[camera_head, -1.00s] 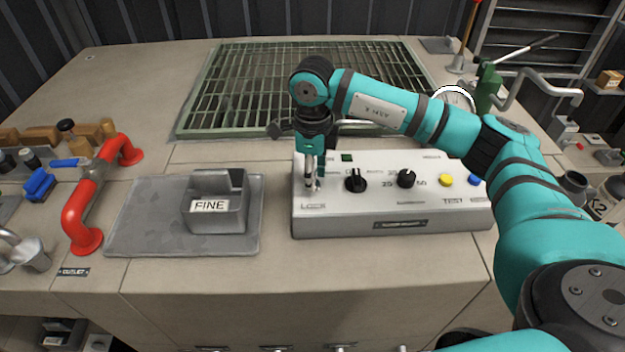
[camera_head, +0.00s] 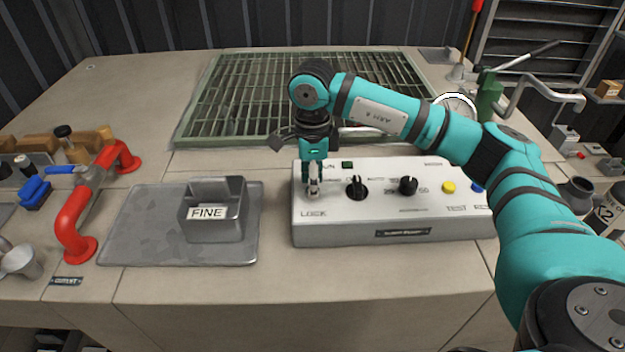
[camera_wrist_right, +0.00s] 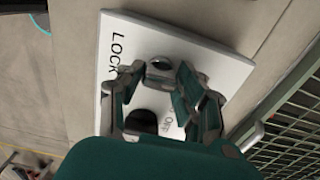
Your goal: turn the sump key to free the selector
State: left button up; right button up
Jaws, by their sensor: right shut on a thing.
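The white control box (camera_head: 345,228) stands on the bench. The sump key (camera_head: 313,193) sits at its left end above the word LOCK, mostly hidden by my right gripper (camera_head: 313,183), which points down and is shut on it. In the right wrist view the gripper's fingers (camera_wrist_right: 165,80) close around the round metal key (camera_wrist_right: 163,65) beside the LOCK lettering. The black selector knob (camera_head: 357,187) is just right of the key; in the wrist view it is a dark shape (camera_wrist_right: 142,122) near the fingers. My left gripper is out of view.
A second black knob (camera_head: 408,186) and a yellow button (camera_head: 448,187) are farther right on the box. A grey FINE holder (camera_head: 213,211) stands on a metal plate (camera_head: 150,250) to the left, beside red pipe (camera_head: 75,215). A green grate (camera_head: 210,95) lies behind.

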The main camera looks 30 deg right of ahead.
jog(key=o, duration=1.1)
jog(key=shift+o, duration=0.2)
notch_tip(320, 180, up, 12)
